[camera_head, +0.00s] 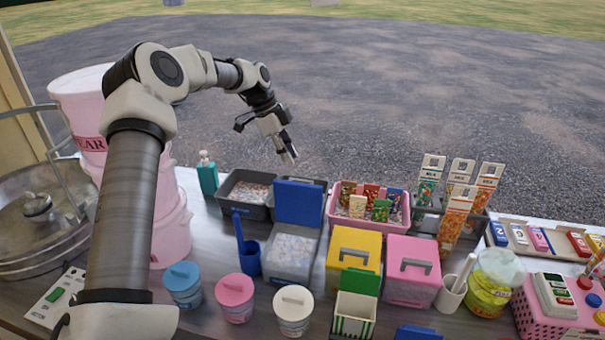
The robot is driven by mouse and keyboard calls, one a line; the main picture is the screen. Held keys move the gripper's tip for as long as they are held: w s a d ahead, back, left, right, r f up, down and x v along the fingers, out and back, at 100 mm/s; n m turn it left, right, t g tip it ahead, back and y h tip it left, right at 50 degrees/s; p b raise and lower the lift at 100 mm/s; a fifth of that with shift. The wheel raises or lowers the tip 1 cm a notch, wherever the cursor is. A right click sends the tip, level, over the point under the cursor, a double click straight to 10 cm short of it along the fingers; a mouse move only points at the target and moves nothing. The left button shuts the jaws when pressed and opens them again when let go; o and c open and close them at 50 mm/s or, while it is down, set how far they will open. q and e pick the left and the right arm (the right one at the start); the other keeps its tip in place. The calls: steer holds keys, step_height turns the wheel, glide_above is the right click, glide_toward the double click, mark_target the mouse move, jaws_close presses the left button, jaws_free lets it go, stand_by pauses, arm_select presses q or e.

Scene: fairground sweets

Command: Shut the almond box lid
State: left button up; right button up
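No readable label tells me which box holds almonds. A clear-grey box (291,262) in the middle of the counter holds pale pieces. Its blue lid (299,203) stands upright, open, at the back edge. A small green-and-white striped box (353,315) at the front also has its green lid (358,284) raised. My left gripper (291,158) hangs above and behind the blue lid, apart from it. Its fingers look close together, with nothing visible between them. My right gripper is not in view.
A yellow-lidded box (353,249) and a pink-lidded box (412,262) stand shut to the right. A blue scoop holder (248,260) stands at the left. Blue, pink and white tubs (235,297) line the front. A pink tray (342,219) of packets is behind.

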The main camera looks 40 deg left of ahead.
mark_target(301, 180)
arm_select(q)
steer(key=x, duration=0.2)
steer(key=p+x, duration=0.1)
steer(key=x, duration=0.3)
steer(key=shift+s+d+p, duration=0.3)
steer(key=shift+d+p, duration=0.1)
steer(key=shift+w+f, duration=0.2)
steer(key=shift+f, duration=0.15)
steer(key=shift+s+r, duration=0.2)
steer(key=shift+s, duration=0.05)
steer(key=shift+s+d+r, duration=0.15)
jaws_close()
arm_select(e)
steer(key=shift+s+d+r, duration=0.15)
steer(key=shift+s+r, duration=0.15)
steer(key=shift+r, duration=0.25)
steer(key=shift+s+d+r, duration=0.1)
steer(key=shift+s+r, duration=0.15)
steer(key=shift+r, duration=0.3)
